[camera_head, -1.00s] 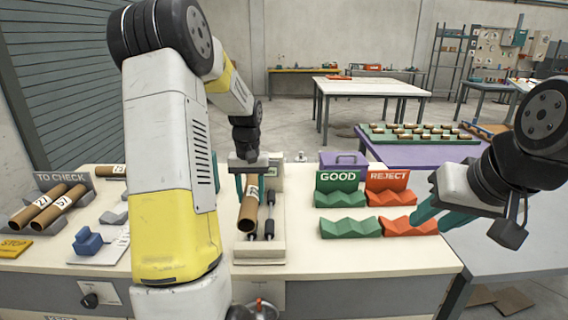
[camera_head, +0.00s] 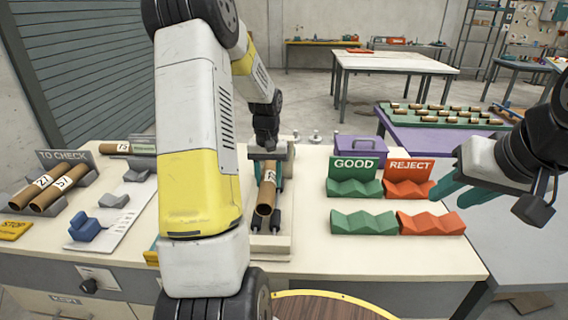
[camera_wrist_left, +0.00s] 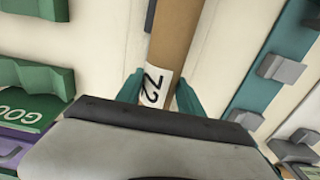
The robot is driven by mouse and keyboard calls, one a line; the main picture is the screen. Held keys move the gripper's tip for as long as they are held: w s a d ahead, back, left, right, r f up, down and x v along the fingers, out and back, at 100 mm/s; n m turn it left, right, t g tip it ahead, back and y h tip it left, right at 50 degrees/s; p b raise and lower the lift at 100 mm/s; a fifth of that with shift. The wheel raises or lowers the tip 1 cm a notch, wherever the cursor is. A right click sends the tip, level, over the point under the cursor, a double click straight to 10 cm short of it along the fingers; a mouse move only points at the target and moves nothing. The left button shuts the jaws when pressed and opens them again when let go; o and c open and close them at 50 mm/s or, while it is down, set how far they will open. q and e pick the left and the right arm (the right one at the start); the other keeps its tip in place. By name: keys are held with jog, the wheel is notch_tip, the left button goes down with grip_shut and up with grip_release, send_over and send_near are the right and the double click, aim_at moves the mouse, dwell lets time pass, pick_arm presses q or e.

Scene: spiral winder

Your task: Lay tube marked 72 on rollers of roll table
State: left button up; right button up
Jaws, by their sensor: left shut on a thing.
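The cardboard tube marked 72 (camera_head: 267,194) is held in my left gripper (camera_head: 267,165), over the roll table (camera_head: 284,249). The left fingers are shut on both sides of it, and its white 72 label (camera_wrist_left: 155,87) shows in the left wrist view. The tube runs lengthwise over the dark rollers (camera_head: 276,222), its near end between them in the picture. I cannot tell whether it touches them. My right gripper (camera_head: 458,188) is open and empty beside the red rests.
Tubes marked 21 and 57 (camera_head: 58,190) lie in the TO CHECK rack at left. Another tube (camera_head: 118,148) lies behind. Green GOOD rests (camera_head: 363,222) and red REJECT rests (camera_head: 432,223) stand right of the roll table. A blue block (camera_head: 85,228) is at front left.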

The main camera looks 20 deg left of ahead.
pick_arm(q)
jog(key=shift+f, duration=1.75)
jog(key=o, duration=1.5)
